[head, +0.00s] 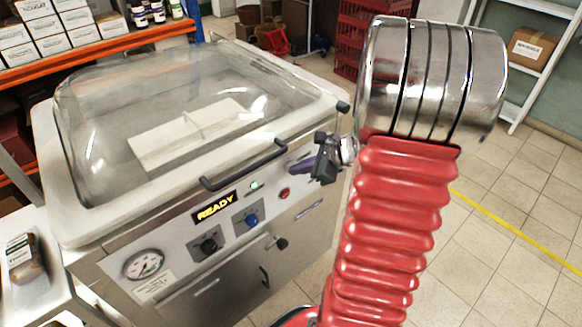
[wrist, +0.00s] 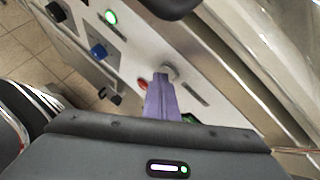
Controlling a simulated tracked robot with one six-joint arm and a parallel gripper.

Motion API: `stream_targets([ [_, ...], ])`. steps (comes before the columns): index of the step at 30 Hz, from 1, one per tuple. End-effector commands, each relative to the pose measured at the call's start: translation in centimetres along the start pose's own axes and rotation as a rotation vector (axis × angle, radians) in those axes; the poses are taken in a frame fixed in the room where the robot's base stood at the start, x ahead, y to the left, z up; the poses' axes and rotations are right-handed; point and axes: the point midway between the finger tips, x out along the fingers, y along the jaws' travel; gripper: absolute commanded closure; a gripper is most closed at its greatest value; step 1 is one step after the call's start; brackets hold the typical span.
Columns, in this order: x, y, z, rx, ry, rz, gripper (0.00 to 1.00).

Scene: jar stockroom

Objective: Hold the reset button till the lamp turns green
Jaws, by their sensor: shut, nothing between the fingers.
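The lamp (head: 254,185) on the machine's front panel is lit pale green; in the wrist view it is clearly green (wrist: 111,17). A round grey button (wrist: 170,72) sits on the panel by my fingertips; I cannot tell for sure that it is the reset button. A red button (head: 284,194) lies just below my fingers in the head view and beside them in the wrist view (wrist: 143,84). My gripper (head: 293,167) is shut and empty, its purple fingers reaching to the panel (wrist: 161,76). Whether the tips touch the grey button is unclear.
The display (head: 215,207) reads READY. A blue knob (head: 252,219), a black knob (head: 209,245) and a pressure gauge (head: 143,265) are on the panel. The lid handle (head: 243,167) juts out close to my fingers. The clear domed lid (head: 180,110) is down.

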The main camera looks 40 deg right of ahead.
Motion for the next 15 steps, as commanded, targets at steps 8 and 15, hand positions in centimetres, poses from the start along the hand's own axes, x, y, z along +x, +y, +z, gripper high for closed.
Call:
stream_targets([
  [8, -0.7, 0.4, -0.5, 0.002, 0.0, -0.002, 1.0],
  [15, -1.2, 0.8, -0.8, 0.0, -0.001, -0.001, 1.0],
])
